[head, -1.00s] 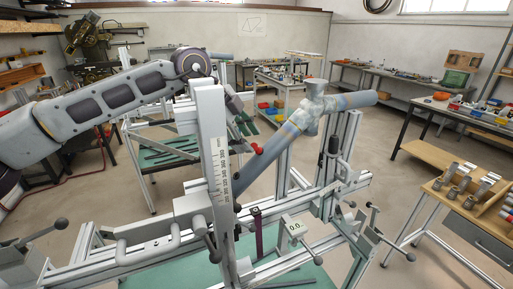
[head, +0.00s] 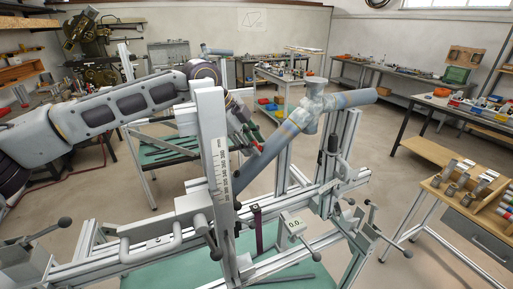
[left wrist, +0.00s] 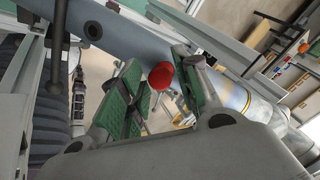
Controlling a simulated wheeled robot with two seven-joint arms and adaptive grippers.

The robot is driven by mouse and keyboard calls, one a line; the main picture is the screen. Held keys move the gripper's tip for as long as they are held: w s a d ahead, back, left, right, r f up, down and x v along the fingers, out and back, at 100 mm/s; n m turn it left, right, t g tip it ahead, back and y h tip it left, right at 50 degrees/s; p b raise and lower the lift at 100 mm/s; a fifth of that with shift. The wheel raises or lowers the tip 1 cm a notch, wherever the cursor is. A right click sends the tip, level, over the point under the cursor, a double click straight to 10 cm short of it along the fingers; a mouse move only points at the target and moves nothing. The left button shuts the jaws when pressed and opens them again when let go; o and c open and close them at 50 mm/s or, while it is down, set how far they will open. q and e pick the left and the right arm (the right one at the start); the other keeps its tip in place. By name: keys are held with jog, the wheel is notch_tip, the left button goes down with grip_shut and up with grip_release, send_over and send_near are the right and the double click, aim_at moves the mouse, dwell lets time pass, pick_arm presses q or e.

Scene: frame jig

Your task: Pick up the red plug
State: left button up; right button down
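The red plug (left wrist: 161,76) shows in the left wrist view as a round red cap against the grey-blue tube (left wrist: 130,38). My left gripper (left wrist: 160,95) is open, with its green-padded fingers on either side of the plug in the picture. The plug appears closer to the right finger; I cannot tell whether they touch. In the head view my left gripper (head: 249,134) is just above the slanting tube (head: 270,150), behind the upright with the scale. The plug is mostly hidden there by the fingers. My right gripper is not in view.
The upright with the scale (head: 214,150) stands close in front of my left gripper. Metal jig rails and clamps surround the tube. A wooden bench (head: 470,185) stands at the right.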

pick_arm(q)
jog(key=c, duration=0.4)
jog(key=shift+r, duration=0.1)
jog(key=shift+r+p, duration=0.3)
jog(key=shift+r, duration=0.5)
jog(key=shift+c, duration=0.5)
notch_tip(320, 180, up, 14)
jog(key=p, duration=0.5)
jog(key=shift+f+p, duration=0.15)
jog(key=shift+p, duration=0.15)
grip_shut()
jog(key=shift+r, duration=1.3)
